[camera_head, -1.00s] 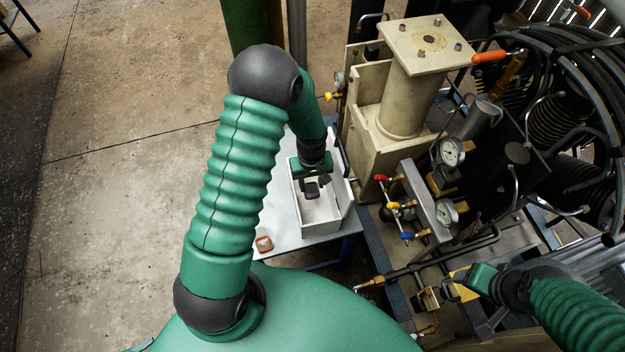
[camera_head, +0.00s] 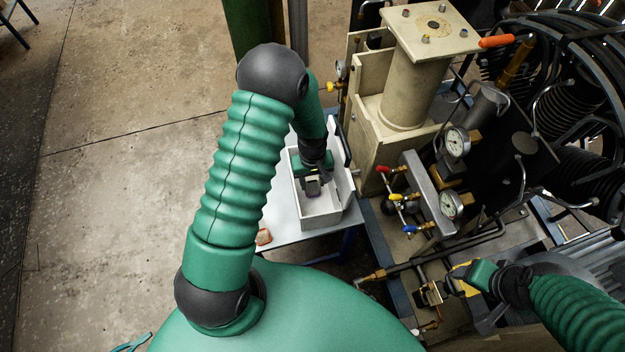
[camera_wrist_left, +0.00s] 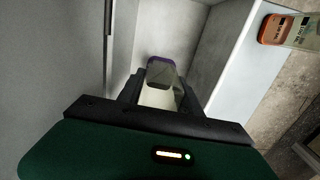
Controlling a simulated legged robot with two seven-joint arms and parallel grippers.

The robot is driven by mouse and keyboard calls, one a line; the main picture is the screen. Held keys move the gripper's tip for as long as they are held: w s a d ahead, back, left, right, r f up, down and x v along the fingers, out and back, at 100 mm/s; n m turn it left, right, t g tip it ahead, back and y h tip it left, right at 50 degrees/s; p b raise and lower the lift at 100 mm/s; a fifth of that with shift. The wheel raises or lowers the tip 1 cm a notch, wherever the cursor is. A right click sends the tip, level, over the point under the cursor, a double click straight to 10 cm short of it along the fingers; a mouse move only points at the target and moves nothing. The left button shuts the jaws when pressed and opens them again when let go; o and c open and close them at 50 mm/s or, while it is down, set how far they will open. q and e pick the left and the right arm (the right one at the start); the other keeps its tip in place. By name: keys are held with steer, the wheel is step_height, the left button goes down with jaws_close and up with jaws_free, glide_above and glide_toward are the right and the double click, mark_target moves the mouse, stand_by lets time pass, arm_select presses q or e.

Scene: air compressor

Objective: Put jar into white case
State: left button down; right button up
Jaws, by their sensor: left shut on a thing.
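The white case (camera_head: 322,222) stands open on the table, with its lid raised on the right side. My left gripper (camera_head: 313,180) points down inside the case's outline. It is shut on a jar (camera_head: 313,188) with a dark purple rim. In the left wrist view the jar (camera_wrist_left: 161,74) sits between the fingertips, with the pale walls of the case (camera_wrist_left: 207,50) around it. I cannot tell whether the jar touches the case floor. My right gripper (camera_head: 462,279) is at the lower right, away from the case; its fingers are not clear.
A small container with an orange lid (camera_head: 263,237) lies on the pale table (camera_head: 284,232) left of the case; it also shows in the left wrist view (camera_wrist_left: 275,30). The compressor (camera_head: 405,100) with gauges and valves stands close on the right. Open floor is left.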

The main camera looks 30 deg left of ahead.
arm_select(q)
steer(key=shift+f, duration=0.5)
steer(key=c, duration=0.7)
jaws_free()
step_height(320, 180, up, 18)
steer(key=p, duration=1.5)
steer(key=shift+r, duration=0.25)
